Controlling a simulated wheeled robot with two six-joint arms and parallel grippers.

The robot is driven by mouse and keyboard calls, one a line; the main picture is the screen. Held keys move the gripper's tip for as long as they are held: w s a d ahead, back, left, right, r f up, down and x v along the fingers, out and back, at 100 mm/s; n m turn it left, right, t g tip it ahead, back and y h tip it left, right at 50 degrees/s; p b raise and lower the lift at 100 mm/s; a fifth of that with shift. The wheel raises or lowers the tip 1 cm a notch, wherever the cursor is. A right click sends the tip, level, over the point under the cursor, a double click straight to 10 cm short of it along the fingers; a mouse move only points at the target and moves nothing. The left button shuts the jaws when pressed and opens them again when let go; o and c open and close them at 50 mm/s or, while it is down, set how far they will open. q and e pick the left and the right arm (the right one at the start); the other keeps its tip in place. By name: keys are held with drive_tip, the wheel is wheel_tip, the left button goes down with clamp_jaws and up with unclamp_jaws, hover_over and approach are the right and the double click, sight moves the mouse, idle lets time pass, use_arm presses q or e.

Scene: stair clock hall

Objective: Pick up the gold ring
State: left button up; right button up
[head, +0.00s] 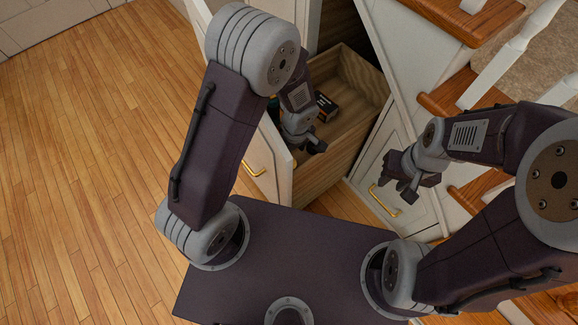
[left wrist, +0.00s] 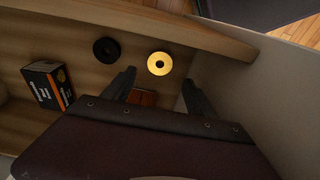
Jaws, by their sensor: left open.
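The gold ring (left wrist: 159,63) lies flat on the wooden floor of an open drawer (head: 362,84), close to one wall in the left wrist view. I cannot make it out in the head view. My left gripper (head: 314,147) reaches into the drawer. In the left wrist view its two fingers (left wrist: 157,88) are apart and empty, and the ring shows just beyond the gap between their tips. My right gripper (head: 396,188) hangs outside the drawer, before a white cabinet front, with its fingers apart and nothing between them.
A black ring (left wrist: 106,50) lies left of the gold one. A black and orange box (left wrist: 47,85) stands farther left. A reddish-brown block (left wrist: 142,97) is partly hidden behind my gripper. The drawer's walls enclose these things closely. Wooden stairs (head: 462,98) rise at right; open floor (head: 85,170) lies left.

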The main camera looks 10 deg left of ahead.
use_arm(q)
wheel_tip(320, 180, down, 3)
drive_tip(key=shift+w+a+r+b, duration=0.1)
drive_tip(key=shift+r+b, duration=0.05)
drive_tip(key=shift+b, duration=0.3)
wheel_tip(320, 180, down, 5)
drive_tip(key=b, duration=0.3)
drive_tip(key=shift+w+a, duration=0.1)
use_arm(e)
wheel_tip(320, 180, down, 5)
drive_tip(key=shift+r, duration=0.1)
